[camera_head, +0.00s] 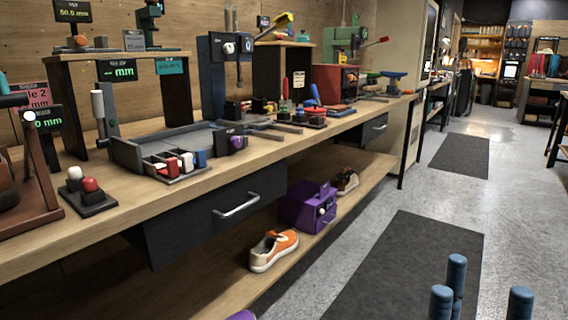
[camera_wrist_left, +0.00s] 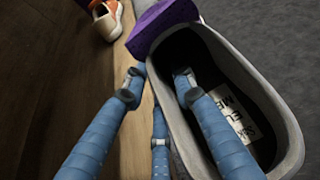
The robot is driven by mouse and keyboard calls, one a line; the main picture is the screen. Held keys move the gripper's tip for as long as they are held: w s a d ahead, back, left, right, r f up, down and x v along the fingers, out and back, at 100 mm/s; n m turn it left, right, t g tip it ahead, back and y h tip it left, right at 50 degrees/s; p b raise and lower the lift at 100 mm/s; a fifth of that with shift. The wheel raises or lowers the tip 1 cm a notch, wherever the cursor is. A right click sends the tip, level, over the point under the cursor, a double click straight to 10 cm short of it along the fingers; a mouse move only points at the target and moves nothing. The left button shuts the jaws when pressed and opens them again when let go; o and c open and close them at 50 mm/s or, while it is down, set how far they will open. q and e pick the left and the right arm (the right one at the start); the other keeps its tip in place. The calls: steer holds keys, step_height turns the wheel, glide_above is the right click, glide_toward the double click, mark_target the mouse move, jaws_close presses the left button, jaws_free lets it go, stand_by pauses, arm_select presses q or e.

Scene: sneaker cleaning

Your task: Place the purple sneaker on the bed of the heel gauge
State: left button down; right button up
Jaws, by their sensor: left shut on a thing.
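The purple sneaker (camera_wrist_left: 165,22) fills the middle and right of the left wrist view, with its grey collar and dark opening facing the camera. A white label lies on the insole. My left gripper (camera_wrist_left: 158,82) is shut on the collar wall, with one blue finger inside the opening and the others outside. In the head view only a purple sliver (camera_head: 241,316), seemingly this sneaker, shows at the bottom edge. My right gripper (camera_head: 487,292) is open and empty at the lower right, above the floor. A grey flat-bedded fixture (camera_head: 165,150) stands on the bench; I cannot tell whether it is the heel gauge.
An orange sneaker (camera_head: 273,250), a purple box (camera_head: 308,207) and a brown shoe (camera_head: 346,181) are on the lower shelf. A black drawer (camera_head: 215,215) with a handle is under the bench. Small tools crowd the bench top. The floor mat (camera_head: 410,268) is clear.

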arm_select(q)
steer(key=shift+d+r, duration=0.25)
steer(key=shift+r, duration=0.3)
steer(key=s+d+r+m+g+h, duration=0.1)
steer(key=s+r, duration=0.9)
steer(key=r, duration=0.3)
steer(key=s+d+r+m+g+h, duration=0.1)
steer(key=s+r+m, duration=0.1)
steer(key=s+r, duration=0.8)
step_height(320, 180, up, 3)
steer(key=shift+s+f+g+h, duration=0.1)
steer(key=shift+s+g+h, duration=0.1)
steer(key=shift+g+h, duration=0.15)
steer(key=shift+d+f, duration=0.1)
steer(key=shift+d, duration=0.15)
steer(key=shift+f, duration=0.1)
steer(key=shift+d+m, duration=0.1)
steer(key=shift+m, duration=0.2)
